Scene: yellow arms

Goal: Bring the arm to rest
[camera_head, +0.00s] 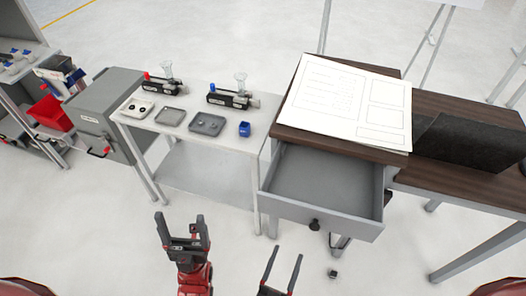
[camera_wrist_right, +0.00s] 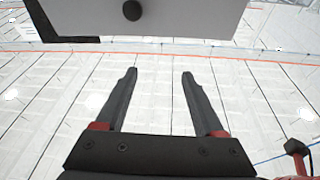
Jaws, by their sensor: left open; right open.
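My left gripper (camera_head: 181,222) is open and empty in the head view, its fingers pointing up over the bare floor in front of the white table. My right gripper (camera_head: 284,254) is open and empty at the bottom of the head view, in front of and below the open drawer. In the right wrist view its two dark fingers (camera_wrist_right: 160,76) stand apart with only floor between them. The drawer front (camera_wrist_right: 170,16) and its dark knob show just beyond the fingertips. The rest of both arms is mostly cut off by the frame.
The grey drawer (camera_head: 322,187) hangs open from the dark wooden desk (camera_head: 462,112), which bears a large paper sheet (camera_head: 348,101). The white table (camera_head: 240,150) holds trays, a blue cup (camera_head: 244,129) and two black devices. A grey cabinet (camera_head: 106,110) stands left. Floor in front is mostly clear.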

